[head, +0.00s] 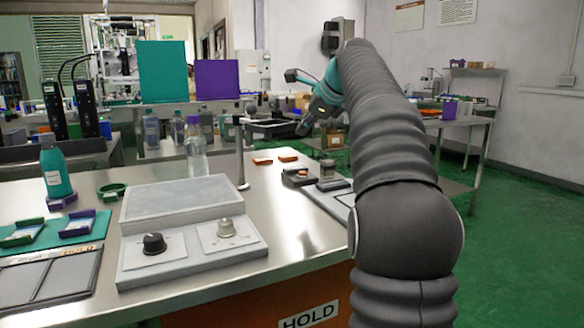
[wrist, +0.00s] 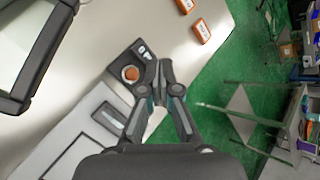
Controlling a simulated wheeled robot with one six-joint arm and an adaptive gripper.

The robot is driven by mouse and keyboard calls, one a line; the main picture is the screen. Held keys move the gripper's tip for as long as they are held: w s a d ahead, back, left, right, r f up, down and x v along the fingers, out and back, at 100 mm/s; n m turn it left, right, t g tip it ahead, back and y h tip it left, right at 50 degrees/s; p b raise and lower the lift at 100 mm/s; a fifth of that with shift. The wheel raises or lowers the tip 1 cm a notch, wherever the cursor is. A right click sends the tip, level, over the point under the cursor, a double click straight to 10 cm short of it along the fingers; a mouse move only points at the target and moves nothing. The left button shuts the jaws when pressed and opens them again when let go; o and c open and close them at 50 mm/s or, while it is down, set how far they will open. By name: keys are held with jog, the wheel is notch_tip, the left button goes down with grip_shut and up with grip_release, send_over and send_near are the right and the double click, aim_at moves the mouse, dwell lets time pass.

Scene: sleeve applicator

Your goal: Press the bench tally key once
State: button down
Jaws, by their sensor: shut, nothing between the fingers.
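In the wrist view a small dark unit (wrist: 122,60) with a round copper-coloured top (wrist: 131,73) and small pale marks sits on the bench (wrist: 90,75). It looks like the tally key, but I cannot read a label. In the head view a dark low unit (head: 297,178) and a grey cylinder (head: 327,170) stand at the bench's right side; which one matches is unclear. My gripper (wrist: 160,66) is shut and empty, its tips just right of the round top in the wrist picture. In the head view my gripper (head: 306,126) is above the bench. Contact is not visible.
A dark-framed panel on a post (head: 272,129) stands close to my gripper. Orange blocks (head: 288,158) lie behind the dark unit. A grey console with a black knob (head: 154,243) and a silver knob (head: 226,228) stands left. A clear bottle (head: 196,150) stands behind it.

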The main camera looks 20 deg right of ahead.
jog(key=shift+w+d+r, duration=0.2)
jog(key=shift+w+d, duration=0.15)
jog(key=shift+w, duration=0.2)
jog(key=shift+f, duration=0.1)
jog(key=b, duration=0.4)
send_over(304, 173)
notch_tip(304, 173, down, 6)
jog(key=shift+w+f, duration=0.1)
jog(key=shift+f, duration=0.15)
jog(key=shift+f+b, duration=0.65)
jog(key=shift+f, duration=0.45)
jog(key=shift+f, duration=0.25)
jog(key=shift+f, duration=0.15)
